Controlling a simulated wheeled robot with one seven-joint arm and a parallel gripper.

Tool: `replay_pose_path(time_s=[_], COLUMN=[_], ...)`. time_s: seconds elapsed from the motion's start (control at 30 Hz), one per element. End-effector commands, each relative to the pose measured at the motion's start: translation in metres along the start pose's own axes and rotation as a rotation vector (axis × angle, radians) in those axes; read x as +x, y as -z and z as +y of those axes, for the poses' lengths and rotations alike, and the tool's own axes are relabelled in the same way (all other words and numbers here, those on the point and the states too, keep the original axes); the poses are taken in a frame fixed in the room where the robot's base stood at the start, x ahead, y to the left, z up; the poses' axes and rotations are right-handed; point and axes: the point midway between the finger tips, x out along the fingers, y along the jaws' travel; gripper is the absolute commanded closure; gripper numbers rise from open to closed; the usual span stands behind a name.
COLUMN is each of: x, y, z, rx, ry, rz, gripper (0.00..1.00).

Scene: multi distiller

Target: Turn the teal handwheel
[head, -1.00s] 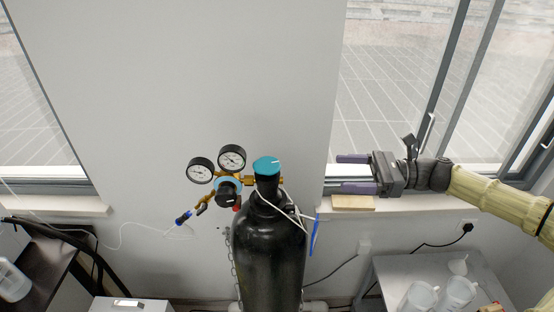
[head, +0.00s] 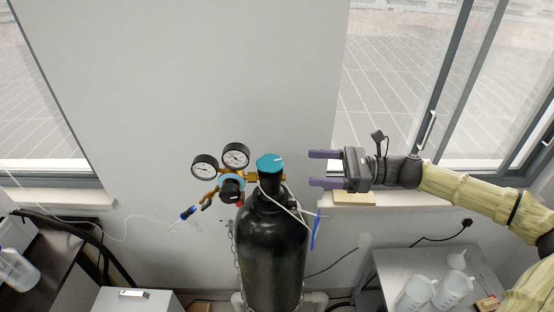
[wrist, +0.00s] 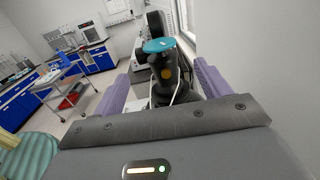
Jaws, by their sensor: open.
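The teal handwheel (head: 270,162) sits on top of the black valve neck of a dark gas cylinder (head: 272,250). My gripper (head: 322,169) is open and empty to the right of the handwheel, at about its height in the picture, with a gap between. Its two purple fingers point left toward the handwheel. In the wrist view the handwheel (wrist: 159,45) shows ahead, near the middle and above the line between the fingertips of my gripper (wrist: 160,90). The fingers are spread wide on both sides of the cylinder neck and do not touch it.
A regulator with two round gauges (head: 220,163) is attached left of the neck. A white cord and a blue tag (head: 316,230) hang at the cylinder's right. A windowsill with a wooden block (head: 354,199) lies behind my gripper. A grey table with jugs (head: 415,290) stands lower right.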

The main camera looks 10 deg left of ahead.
Motion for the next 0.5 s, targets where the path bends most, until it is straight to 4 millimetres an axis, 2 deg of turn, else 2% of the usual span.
replay_pose_path(time_s=[0.1,0.5], x=[0.023,0.089], y=[-0.004,-0.003], z=[0.001,0.001], rx=[0.001,0.000], ry=[-0.004,-0.003], rz=[-0.002,-0.001], gripper=[0.24,0.24])
